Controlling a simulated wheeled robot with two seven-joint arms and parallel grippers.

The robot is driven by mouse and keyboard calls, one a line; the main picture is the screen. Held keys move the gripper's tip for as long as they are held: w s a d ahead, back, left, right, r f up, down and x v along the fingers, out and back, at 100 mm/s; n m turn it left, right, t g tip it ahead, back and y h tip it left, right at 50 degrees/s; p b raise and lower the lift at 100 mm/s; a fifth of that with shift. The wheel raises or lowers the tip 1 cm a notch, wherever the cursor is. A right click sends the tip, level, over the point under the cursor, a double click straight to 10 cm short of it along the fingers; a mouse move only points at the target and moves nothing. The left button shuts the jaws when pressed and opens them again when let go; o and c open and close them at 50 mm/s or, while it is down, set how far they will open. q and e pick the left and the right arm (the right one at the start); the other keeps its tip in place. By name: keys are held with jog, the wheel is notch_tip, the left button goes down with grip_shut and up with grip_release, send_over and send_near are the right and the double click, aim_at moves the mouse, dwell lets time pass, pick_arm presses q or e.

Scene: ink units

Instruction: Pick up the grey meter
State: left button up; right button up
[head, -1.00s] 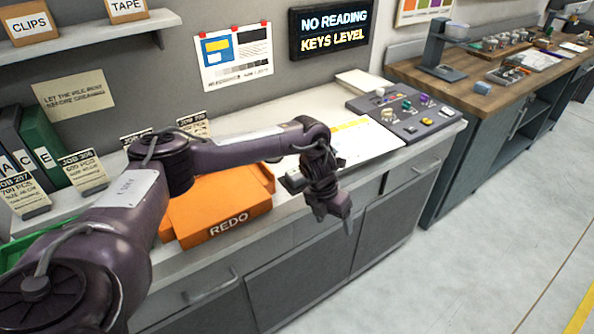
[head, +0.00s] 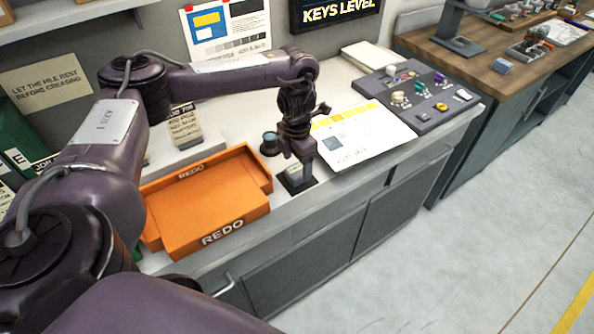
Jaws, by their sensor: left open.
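My left gripper (head: 304,160) points down over the pale counter, between the orange tray and the printed sheet. It is open. Just under its fingertips lies a small dark, flat item with a pale grey part (head: 297,180), which looks like the grey meter. The fingers partly cover it, and I cannot tell whether they touch it. A small dark round item with a blue-grey top (head: 269,141) stands just behind and left of the gripper. My right gripper is out of view.
The orange REDO tray (head: 236,222) is left of the gripper. A printed sheet (head: 362,138) lies to the right, with a grey control panel (head: 425,97) beyond it. A job card (head: 185,132) stands behind the tray. The counter's front edge is close.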

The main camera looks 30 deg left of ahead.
aim_at(297, 170)
pick_arm(q)
jog(key=shift+f+p, duration=0.45)
jog(key=shift+f, duration=0.05)
jog(key=f, duration=0.3)
jog(key=shift+w+a+p, duration=0.15)
jog(key=shift+w+p, duration=0.2)
jog(key=shift+f, duration=0.35)
jog(key=shift+c, duration=0.2)
jog(key=c, duration=0.9)
jog(key=shift+c, duration=0.9)
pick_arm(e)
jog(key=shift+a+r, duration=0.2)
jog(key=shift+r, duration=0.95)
pick_arm(q)
jog(key=shift+r, duration=0.1)
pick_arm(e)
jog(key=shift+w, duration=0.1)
